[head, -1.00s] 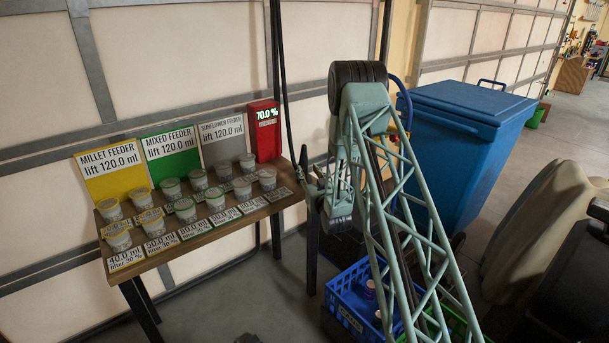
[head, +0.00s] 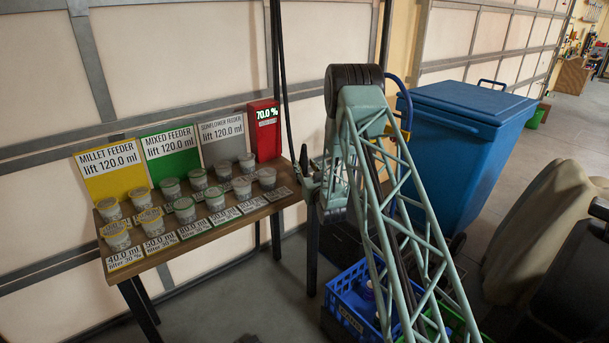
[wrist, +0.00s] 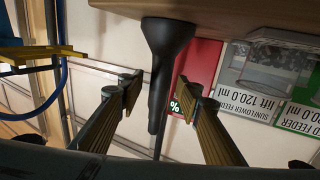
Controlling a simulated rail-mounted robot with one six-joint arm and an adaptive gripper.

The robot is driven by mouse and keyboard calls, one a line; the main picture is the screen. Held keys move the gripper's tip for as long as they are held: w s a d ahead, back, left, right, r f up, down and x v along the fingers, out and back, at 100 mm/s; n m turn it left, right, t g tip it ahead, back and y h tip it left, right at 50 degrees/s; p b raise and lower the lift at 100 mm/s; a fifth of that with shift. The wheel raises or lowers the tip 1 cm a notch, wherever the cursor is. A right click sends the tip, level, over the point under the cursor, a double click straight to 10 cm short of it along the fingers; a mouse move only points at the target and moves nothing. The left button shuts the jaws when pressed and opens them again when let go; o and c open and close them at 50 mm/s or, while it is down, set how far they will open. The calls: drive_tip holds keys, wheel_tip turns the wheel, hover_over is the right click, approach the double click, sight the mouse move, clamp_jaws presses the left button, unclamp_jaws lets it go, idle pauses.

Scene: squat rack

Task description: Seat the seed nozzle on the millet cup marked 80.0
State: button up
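The seed nozzle (wrist: 168,45) is a dark, tapered piece beside the table's right end. In the head view it is a small black shape (head: 304,165). My gripper (wrist: 158,98) is open, with one finger on each side of the nozzle's narrow part in the picture; contact is not visible. In the head view my gripper (head: 330,190) is partly hidden behind my arm. Yellow-rimmed millet cups (head: 117,238) stand at the table's left, before the yellow millet sign (head: 110,172). Their front labels read 40.0 and 50.0; the rear labels are too small to read.
Green-rimmed cups (head: 185,212) and grey-rimmed cups (head: 242,189) fill the rest of the wooden table (head: 205,236). A front green-rimmed cup's label reads 80.0. A red display (head: 265,135) shows 70.0 %. A blue bin (head: 470,130) and blue crate (head: 345,315) stand at right.

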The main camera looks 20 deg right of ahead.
drive_tip(key=shift+w+d, duration=0.1)
drive_tip(key=shift+w, duration=0.5)
drive_tip(key=c, duration=1)
